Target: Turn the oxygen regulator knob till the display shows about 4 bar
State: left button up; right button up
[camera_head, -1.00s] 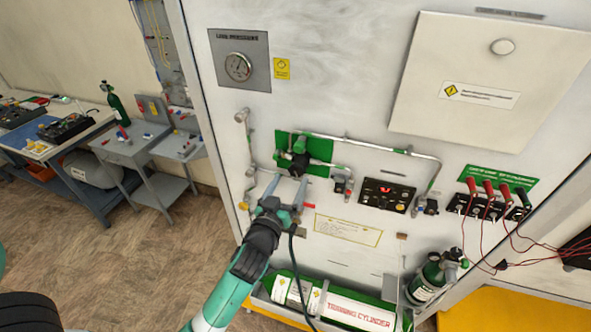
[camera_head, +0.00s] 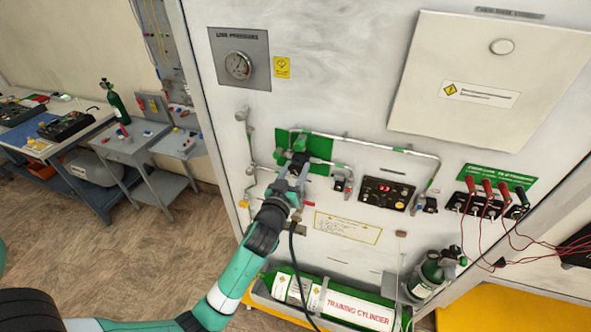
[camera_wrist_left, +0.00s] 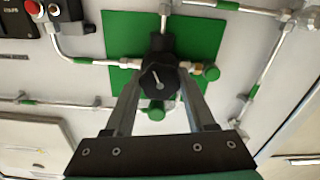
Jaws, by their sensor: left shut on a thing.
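The regulator knob (camera_wrist_left: 159,82) is black with a white pointer line, on a green backing plate (camera_wrist_left: 117,25) in the left wrist view. My left gripper (camera_wrist_left: 160,92) has its two fingers on either side of the knob and is shut on it. In the head view the left gripper (camera_head: 292,172) reaches up to the regulator (camera_head: 301,150), and its fingers partly hide the knob. The display (camera_head: 384,189) shows small red digits, too small to read. My right gripper is not in view.
Metal pipes (camera_head: 375,146) run beside the regulator. A line pressure gauge (camera_head: 238,66) sits above left. A training cylinder (camera_head: 350,305) lies below. Red leads (camera_head: 481,240) hang at the right. Open floor lies at the left.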

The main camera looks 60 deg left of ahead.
pick_arm(q)
grip_shut()
jog(key=shift+m, duration=1.1)
jog(key=o, duration=1.2)
grip_release()
jog(key=shift+c, duration=0.2)
jog(key=b+v, duration=0.1)
jog(key=v, duration=1)
jog(key=shift+s+d, duration=0.2)
jog(key=shift+d, duration=0.05)
